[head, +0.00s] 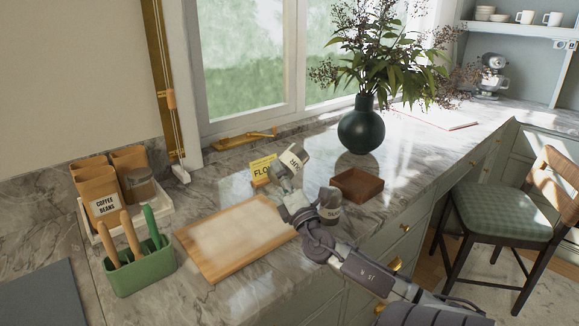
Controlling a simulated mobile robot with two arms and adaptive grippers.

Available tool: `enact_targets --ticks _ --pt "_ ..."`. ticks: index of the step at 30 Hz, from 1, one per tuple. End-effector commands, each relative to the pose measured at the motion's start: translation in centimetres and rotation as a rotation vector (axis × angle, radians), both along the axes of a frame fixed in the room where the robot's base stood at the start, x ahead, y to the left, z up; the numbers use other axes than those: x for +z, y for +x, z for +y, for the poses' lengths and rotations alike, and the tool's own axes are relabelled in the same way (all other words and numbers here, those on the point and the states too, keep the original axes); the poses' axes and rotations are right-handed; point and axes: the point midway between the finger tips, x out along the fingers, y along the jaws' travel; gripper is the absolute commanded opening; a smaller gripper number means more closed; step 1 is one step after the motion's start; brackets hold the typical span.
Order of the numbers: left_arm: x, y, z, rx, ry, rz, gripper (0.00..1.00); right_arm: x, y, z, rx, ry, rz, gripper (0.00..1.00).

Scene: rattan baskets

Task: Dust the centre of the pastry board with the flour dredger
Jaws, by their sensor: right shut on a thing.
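The pastry board (205,268) lies flat on the marble counter, its wooden edges tan. A pale whitish patch covers its middle; I cannot tell for sure whether it is flour. My right gripper (286,177) is shut on the flour dredger (295,158), a pale can with dark lettering. The dredger is tilted and held above the counter, beyond the board's right far corner. The gripper fingers hide its lower part. My left gripper is out of view.
A yellow flour sign (263,169) stands behind the gripper. A brown wooden box (357,184) and dark vase (362,128) are to the right. A green utensil holder (141,271) and a tray (157,206) with bags and a jar stand left of the board.

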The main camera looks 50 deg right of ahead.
Motion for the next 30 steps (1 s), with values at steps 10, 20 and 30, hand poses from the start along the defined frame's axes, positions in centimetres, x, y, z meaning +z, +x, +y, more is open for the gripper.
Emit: enact_targets --ticks 10,20,30 --pt "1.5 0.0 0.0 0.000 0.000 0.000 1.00 0.3 1.0 4.2 0.002 0.002 -0.004 0.19" --pt "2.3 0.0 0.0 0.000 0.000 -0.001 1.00 0.2 1.9 8.0 0.001 0.002 -0.004 0.19" --pt "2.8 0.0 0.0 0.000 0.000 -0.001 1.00 0.2 2.9 12.0 0.000 0.003 -0.005 0.19"
